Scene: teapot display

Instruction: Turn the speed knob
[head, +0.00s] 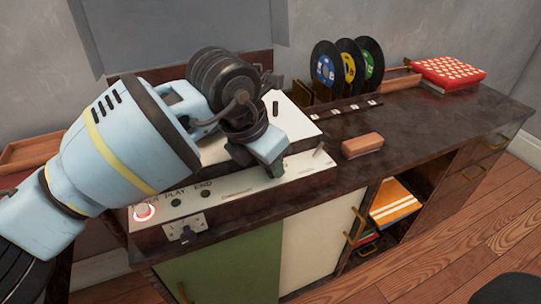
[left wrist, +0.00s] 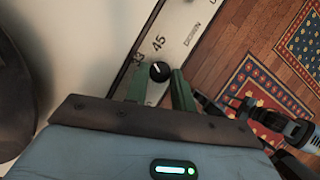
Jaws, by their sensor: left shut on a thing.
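The speed knob (left wrist: 160,71) is a small round black knob with a white pointer line. It shows in the left wrist view on a pale panel, close to the printed marks 33 and 45. My left gripper (left wrist: 160,88) is shut on the knob, with one green finger on each side of it. In the head view my left gripper (head: 275,168) reaches down to the front edge of the record player (head: 230,195), and its wrist hides the knob. Part of my right arm (left wrist: 288,128) shows at the right of the left wrist view; its jaw state is unclear.
Beside the record player on the dark cabinet (head: 420,120) lies a wooden brush-like block (head: 362,145). Several records (head: 350,66) stand in a rack behind.

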